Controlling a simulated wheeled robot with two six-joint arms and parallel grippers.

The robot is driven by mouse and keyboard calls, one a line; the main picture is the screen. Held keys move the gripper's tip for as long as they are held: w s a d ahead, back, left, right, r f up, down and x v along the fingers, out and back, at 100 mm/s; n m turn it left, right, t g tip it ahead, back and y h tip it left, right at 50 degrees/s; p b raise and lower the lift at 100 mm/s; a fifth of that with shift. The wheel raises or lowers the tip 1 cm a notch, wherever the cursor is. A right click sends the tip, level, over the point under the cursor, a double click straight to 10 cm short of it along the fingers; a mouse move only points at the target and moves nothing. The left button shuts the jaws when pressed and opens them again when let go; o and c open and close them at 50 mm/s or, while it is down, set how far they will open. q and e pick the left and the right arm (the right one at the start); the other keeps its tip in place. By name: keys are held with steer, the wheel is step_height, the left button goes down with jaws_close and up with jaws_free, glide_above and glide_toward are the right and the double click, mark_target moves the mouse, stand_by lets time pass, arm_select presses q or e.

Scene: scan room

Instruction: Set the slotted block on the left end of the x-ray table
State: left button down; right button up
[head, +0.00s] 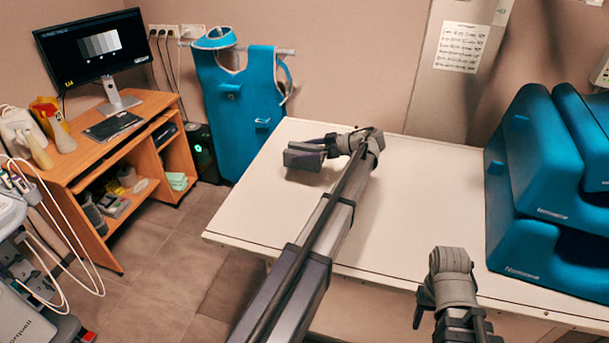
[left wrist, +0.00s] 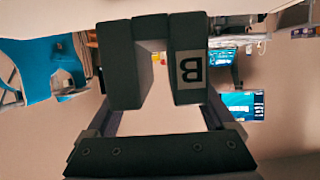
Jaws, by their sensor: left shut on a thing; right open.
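The slotted block (head: 303,158) is dark grey and sits over the left end of the white x-ray table (head: 262,215). My left gripper (head: 320,147) is shut on it, with the arm reaching across the table top. In the left wrist view the block (left wrist: 124,65) fills the middle, with a slot between its two arms and a pale label with a letter B. The left gripper's fingers (left wrist: 158,122) are on either side of it. A shadow lies under the block; I cannot tell whether it touches the table. My right gripper (head: 424,302) is open, low by the table's front edge.
Large blue padded blocks (head: 535,180) are stacked on the right of the table. A blue apron (head: 240,105) hangs on the wall behind its left end. A wooden desk (head: 90,160) with a monitor (head: 95,45) stands at the left. The middle table top is clear.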

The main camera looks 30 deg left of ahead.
arm_select(q)
steer(key=shift+f+b, duration=3.4)
steer(key=shift+f, duration=0.55)
steer(key=shift+r, duration=0.1)
arm_select(e)
step_height(320, 180, down, 8)
steer(key=shift+r, duration=0.15)
arm_select(q)
jaws_free()
steer(key=shift+d+r, duration=0.1)
steer(key=shift+d, duration=0.05)
steer(key=shift+w+d+r+p, duration=0.1)
steer(key=shift+d+r+p, duration=0.05)
steer(key=shift+d+p, duration=0.2)
steer(key=p+v, duration=0.3)
steer(key=v, duration=0.7)
steer(key=shift+w+d+r+p, duration=0.15)
steer(key=shift+d+p, duration=0.15)
steer(key=shift+d, duration=0.2)
arm_select(e)
steer(key=shift+r, duration=2.05)
